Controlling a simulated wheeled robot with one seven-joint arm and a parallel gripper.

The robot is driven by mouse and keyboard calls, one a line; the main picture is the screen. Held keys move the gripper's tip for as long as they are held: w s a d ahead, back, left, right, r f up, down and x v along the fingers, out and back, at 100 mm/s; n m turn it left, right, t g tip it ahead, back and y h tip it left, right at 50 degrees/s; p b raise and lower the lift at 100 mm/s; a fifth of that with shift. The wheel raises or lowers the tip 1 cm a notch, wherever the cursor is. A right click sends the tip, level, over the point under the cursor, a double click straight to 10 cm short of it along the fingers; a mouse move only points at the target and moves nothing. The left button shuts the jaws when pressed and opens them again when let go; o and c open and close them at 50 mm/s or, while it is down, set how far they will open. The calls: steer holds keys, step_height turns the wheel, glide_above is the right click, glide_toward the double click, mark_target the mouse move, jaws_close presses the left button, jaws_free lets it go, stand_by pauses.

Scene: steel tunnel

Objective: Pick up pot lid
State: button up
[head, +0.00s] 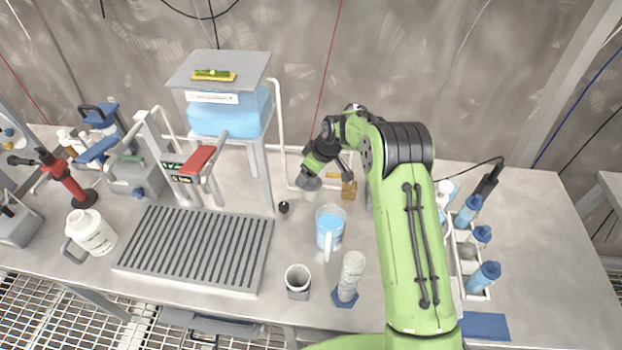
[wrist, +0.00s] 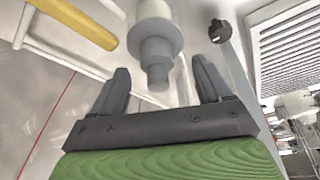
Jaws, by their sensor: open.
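I take the pot lid (wrist: 157,48) to be the stepped grey piece with a narrow knob in the wrist view. It sits against a pale, rounded body, likely the pot (wrist: 155,10). In the head view the small pale pot (head: 311,195) stands on the bench below my gripper, its top partly hidden. My gripper (wrist: 160,66) is open, its two dark fingers on either side of the lid's knob. I see no clear contact. In the head view my gripper (head: 310,178) points down and left at the pot.
A measuring jug of blue liquid (head: 330,232) stands close in front. A small black knob (head: 284,207) is left of the pot, and a brass block (head: 349,190) is right. A blue tank stand (head: 228,125) rises at the left. A bottle rack (head: 470,255) is at right.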

steer(key=shift+x, duration=1)
steer(key=c, duration=1.2)
step_height(320, 180, up, 10)
steer(key=shift+r+p, duration=0.1)
steer(key=shift+p, duration=0.3)
jaws_close()
steer(key=shift+c, duration=1.2)
jaws_free()
steer(key=o, duration=1.5)
